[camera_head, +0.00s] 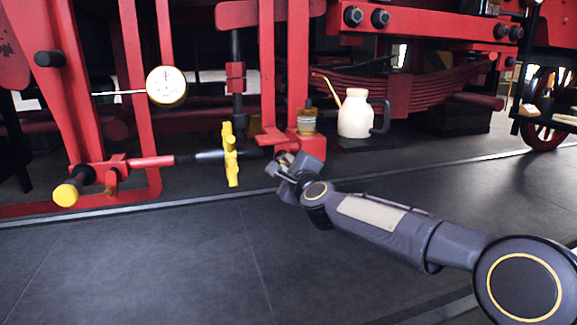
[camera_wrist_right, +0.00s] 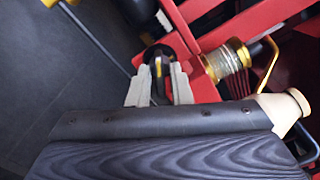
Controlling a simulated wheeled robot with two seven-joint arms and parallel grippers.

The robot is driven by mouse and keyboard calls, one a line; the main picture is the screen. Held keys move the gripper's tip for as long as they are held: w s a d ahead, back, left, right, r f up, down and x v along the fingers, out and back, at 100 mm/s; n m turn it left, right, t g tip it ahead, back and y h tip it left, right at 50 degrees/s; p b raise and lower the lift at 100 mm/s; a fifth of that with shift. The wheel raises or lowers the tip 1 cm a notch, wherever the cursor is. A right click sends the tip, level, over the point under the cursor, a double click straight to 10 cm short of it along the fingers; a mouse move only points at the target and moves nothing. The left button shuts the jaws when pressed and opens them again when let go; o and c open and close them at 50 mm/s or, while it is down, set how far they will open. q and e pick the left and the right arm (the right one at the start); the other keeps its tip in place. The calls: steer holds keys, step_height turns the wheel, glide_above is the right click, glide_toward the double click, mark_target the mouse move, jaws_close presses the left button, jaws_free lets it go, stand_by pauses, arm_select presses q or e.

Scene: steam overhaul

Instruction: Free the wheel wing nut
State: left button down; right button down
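My right gripper (camera_head: 281,166) comes in from the right, low in front of the red frame. In the right wrist view its two pale fingers (camera_wrist_right: 159,82) stand apart, one on each side of a small dark part with a yellow stripe (camera_wrist_right: 158,66). This part looks like the wing nut, but most of it is hidden by the fingers in the head view. I cannot tell whether the fingers touch it. A yellow winged piece (camera_head: 230,155) stands upright on the dark rod just left of the gripper. My left gripper is not in view.
A cream oil can (camera_head: 354,114) and a small jar (camera_head: 307,122) stand behind the gripper; the jar also shows in the wrist view (camera_wrist_right: 229,60). A round gauge (camera_head: 166,87) and red uprights are at the left. The dark floor in front is clear.

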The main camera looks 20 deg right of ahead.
steer(key=shift+n, duration=0.3)
steer(key=n+p, duration=0.2)
steer(key=n, duration=0.3)
steer(key=shift+n+p, duration=0.7)
steer(key=shift+n, duration=1.3)
steer(key=c, duration=1.6)
jaws_free()
steer(key=shift+o, duration=0.2)
